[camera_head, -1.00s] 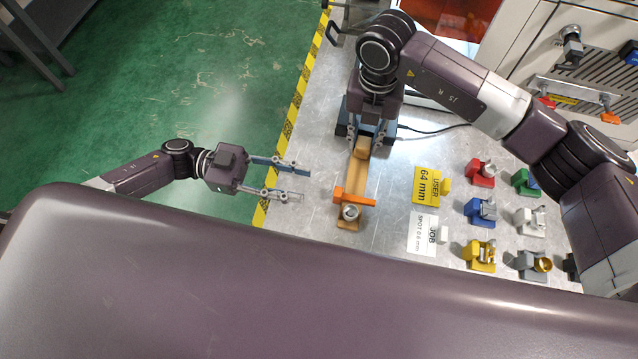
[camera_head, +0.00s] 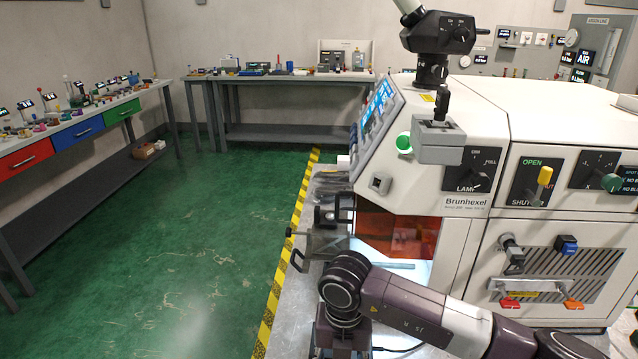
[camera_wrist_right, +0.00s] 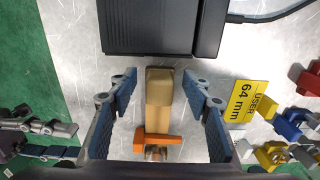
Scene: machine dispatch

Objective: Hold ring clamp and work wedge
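In the right wrist view the wooden ring clamp (camera_wrist_right: 159,115) lies on the metal bench, with an orange collar (camera_wrist_right: 158,138) across its lower part. A paler wooden block, apparently the wedge (camera_wrist_right: 160,74), shows at its upper end. A silvery ring (camera_wrist_right: 156,153) is partly visible below the collar. My right gripper (camera_wrist_right: 160,80) is open, with one finger on each side of the wedge end and gaps between. My left gripper (camera_wrist_right: 76,141) is open and empty, left of the clamp. The head view shows neither gripper's fingers nor the clamp.
A black pedal-like box (camera_wrist_right: 150,28) with a cable lies just beyond the clamp.

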